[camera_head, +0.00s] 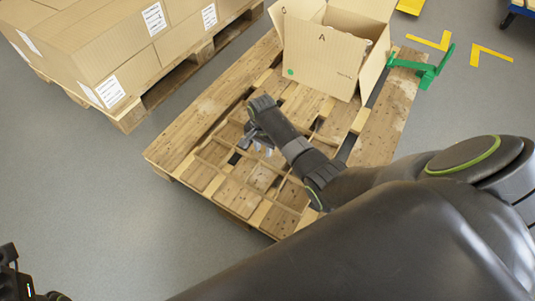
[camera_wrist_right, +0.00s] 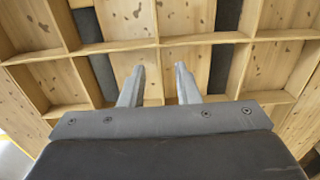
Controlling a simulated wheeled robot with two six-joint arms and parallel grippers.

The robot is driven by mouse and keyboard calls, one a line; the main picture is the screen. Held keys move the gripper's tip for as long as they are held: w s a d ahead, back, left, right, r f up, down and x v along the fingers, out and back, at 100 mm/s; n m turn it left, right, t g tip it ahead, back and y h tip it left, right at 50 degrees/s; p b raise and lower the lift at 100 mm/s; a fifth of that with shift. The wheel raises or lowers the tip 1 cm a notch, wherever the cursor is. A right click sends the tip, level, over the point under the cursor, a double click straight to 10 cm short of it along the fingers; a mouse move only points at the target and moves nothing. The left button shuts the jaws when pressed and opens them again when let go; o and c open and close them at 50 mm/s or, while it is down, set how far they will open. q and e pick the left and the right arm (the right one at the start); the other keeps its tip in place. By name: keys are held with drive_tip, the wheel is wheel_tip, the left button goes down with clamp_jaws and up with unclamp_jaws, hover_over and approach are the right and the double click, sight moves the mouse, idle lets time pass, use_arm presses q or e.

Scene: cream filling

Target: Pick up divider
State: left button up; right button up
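The divider (camera_head: 232,176) is a thin tan grid of crossing slats, lying flat on the wooden pallet (camera_head: 185,140). My right arm reaches over it and hides part of it. My right gripper (camera_head: 257,146) is over the divider's upper middle. In the right wrist view, the divider (camera_wrist_right: 205,39) spans the picture, with pallet boards and dark gaps visible through its cells. There the right gripper (camera_wrist_right: 158,88) is open, its two grey fingers apart, near a crossing of slats. Whether the fingertips touch it is unclear. Only a dark part of my left arm shows at the lower left.
An open cardboard box (camera_head: 322,58) stands on the pallet's far end. A green tool or holder (camera_head: 425,70) is beside it at the right. Stacked cartons (camera_head: 110,45) sit on another pallet at the upper left. Grey floor (camera_head: 90,190) is clear at left.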

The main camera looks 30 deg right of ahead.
wheel_tip(320, 180, down, 3)
drive_tip(key=shift+r+b, duration=0.1)
drive_tip(key=shift+b, duration=0.6)
drive_tip(key=shift+r, duration=0.1)
clamp_jaws()
drive_tip(key=shift+r, duration=0.1)
